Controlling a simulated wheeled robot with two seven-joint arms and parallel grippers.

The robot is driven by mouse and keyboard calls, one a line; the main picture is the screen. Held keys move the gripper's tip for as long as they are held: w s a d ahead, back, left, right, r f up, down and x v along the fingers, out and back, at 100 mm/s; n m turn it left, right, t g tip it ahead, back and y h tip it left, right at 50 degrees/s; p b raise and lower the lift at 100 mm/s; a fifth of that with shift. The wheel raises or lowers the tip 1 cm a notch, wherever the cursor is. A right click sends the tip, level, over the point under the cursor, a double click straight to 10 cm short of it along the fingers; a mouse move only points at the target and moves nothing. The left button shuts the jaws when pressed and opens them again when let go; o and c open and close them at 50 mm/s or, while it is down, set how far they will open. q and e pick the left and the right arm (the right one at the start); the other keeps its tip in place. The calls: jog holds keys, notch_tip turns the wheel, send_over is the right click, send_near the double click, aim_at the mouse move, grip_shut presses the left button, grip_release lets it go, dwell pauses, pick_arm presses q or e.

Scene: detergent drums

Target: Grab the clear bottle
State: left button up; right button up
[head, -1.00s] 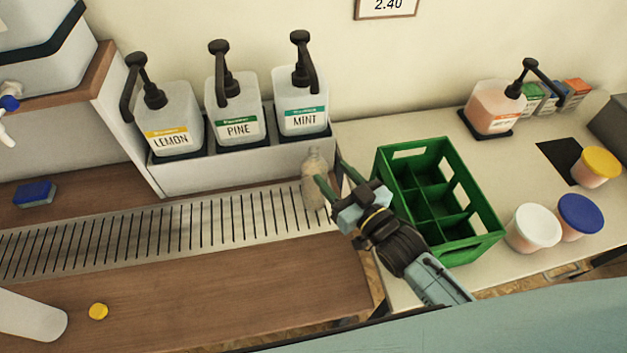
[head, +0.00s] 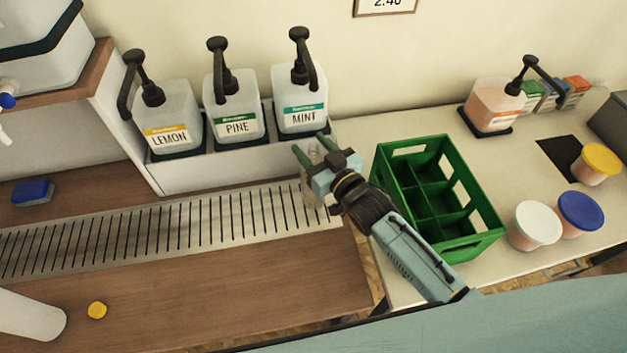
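The clear bottle (head: 307,188) stands at the right end of the slatted metal drain strip, in front of the mint dispenser. In the head view most of it is hidden behind my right gripper; only slivers of its pale body show. My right gripper (head: 314,149) is over the bottle's upper part, with its two green fingers apart, pointing toward the dispensers. I cannot tell whether the fingers touch the bottle. My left gripper is not in view.
A green crate (head: 449,248) with empty compartments stands just right of my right arm. Lemon (head: 170,120), pine (head: 236,108) and mint (head: 302,100) dispensers stand behind the strip (head: 150,233).

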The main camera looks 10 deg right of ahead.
grip_shut()
jog(key=shift+r, duration=0.1)
dwell(0.3)
